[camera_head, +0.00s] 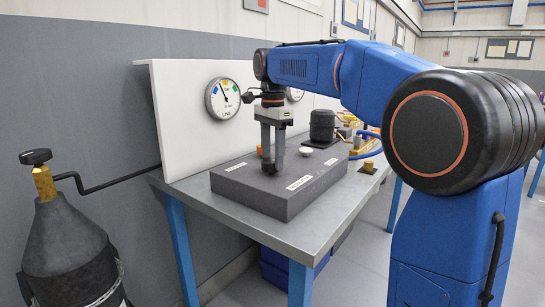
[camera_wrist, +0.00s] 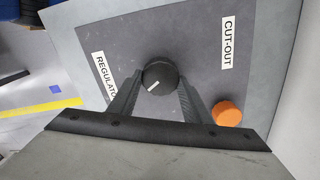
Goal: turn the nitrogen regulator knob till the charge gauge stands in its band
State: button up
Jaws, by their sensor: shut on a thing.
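My gripper (camera_head: 271,166) points down over the dark grey block on the bench. In the wrist view its two fingers (camera_wrist: 160,84) are shut on a round black knob (camera_wrist: 161,71) beside the REGULATOR label. The knob's white mark points to the lower left.
An orange knob (camera_wrist: 227,113) stands close to one finger, near the CUT-OUT label (camera_wrist: 228,39). A small white knob (camera_head: 306,151) sits on the block (camera_head: 247,188). A black compressor (camera_head: 322,125) stands behind. A dark gas cylinder (camera_head: 65,250) stands left of the bench (camera_head: 262,227).

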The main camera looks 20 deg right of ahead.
jog(key=shift+r+m, duration=0.1)
jog(key=shift+m, duration=0.2)
jog(key=o, duration=1.1)
jog(key=shift+c, duration=0.2)
